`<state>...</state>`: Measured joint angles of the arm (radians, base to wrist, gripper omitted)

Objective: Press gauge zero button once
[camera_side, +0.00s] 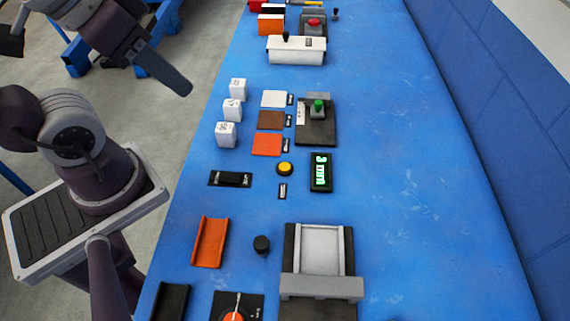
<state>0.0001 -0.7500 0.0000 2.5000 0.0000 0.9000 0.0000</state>
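A gauge display (320,172) with green digits that seem to read "3 mm" lies on the blue table. A small label (283,190), too small to read, lies below the button. The button looks uncovered, with nothing touching it. My gripper (172,80) seems to be the dark end at the upper left, above and left of the table, well apart from the button. Its fingers cannot be told apart.
White cubes (232,110) stand left of white, brown and orange squares (270,120). A device with a green knob (318,105) is behind the display. A black switch (230,179) lies left of the button. An orange channel (210,242), black knob (262,244) and grey press (320,260) are nearer.

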